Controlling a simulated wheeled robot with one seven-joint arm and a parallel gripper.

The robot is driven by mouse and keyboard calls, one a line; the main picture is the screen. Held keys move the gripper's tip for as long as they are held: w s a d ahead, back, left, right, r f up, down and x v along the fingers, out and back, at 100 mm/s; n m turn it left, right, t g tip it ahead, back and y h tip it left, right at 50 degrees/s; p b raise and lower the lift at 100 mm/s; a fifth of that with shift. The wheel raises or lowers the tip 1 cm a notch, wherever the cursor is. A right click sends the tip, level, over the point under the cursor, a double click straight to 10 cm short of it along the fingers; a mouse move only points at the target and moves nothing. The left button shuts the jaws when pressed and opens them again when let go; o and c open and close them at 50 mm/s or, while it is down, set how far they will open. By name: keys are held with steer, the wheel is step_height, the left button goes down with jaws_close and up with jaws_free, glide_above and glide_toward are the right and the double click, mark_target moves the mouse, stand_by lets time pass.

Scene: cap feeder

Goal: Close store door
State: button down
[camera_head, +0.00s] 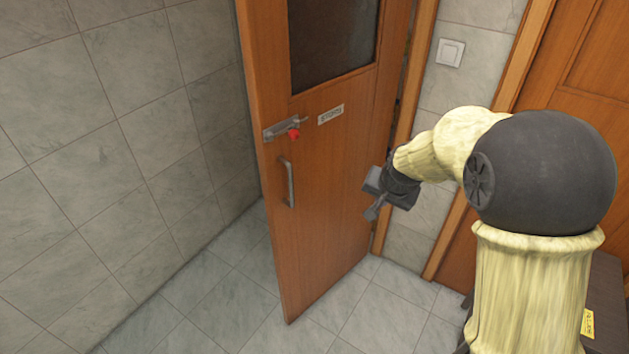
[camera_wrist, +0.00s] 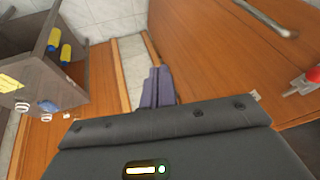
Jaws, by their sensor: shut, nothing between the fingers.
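The store door (camera_head: 325,180) is a brown wooden door with a dark window pane, a small sign, a vertical metal handle (camera_head: 288,181) and a metal bolt with a red knob (camera_head: 293,133). It stands open, its free left edge toward the camera and its right side by the frame. In the wrist view the door (camera_wrist: 215,50) fills the upper right, with the handle (camera_wrist: 265,18) and red knob (camera_wrist: 314,75) at the edge. My gripper (camera_head: 370,213) is in front of the door's right part, right of the handle. Its fingers (camera_wrist: 158,86) are shut and empty; contact with the door cannot be told.
A tiled wall (camera_head: 110,150) runs along the left. A light switch (camera_head: 450,52) and another wooden door (camera_head: 590,60) are at the right. A dark stand (camera_wrist: 70,90) with yellow and blue items is at left in the wrist view. The tiled floor (camera_head: 235,305) by the door is clear.

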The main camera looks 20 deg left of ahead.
steer(key=s+d+f+g+h, duration=0.1)
steer(key=s+d, duration=0.8)
steer(key=d, duration=0.3)
steer(key=s+d+f+g+h, duration=0.1)
steer(key=s+d, duration=0.9)
steer(key=d, duration=0.2)
steer(key=shift+s+d+h, duration=0.25)
steer(key=shift+s+h, duration=0.05)
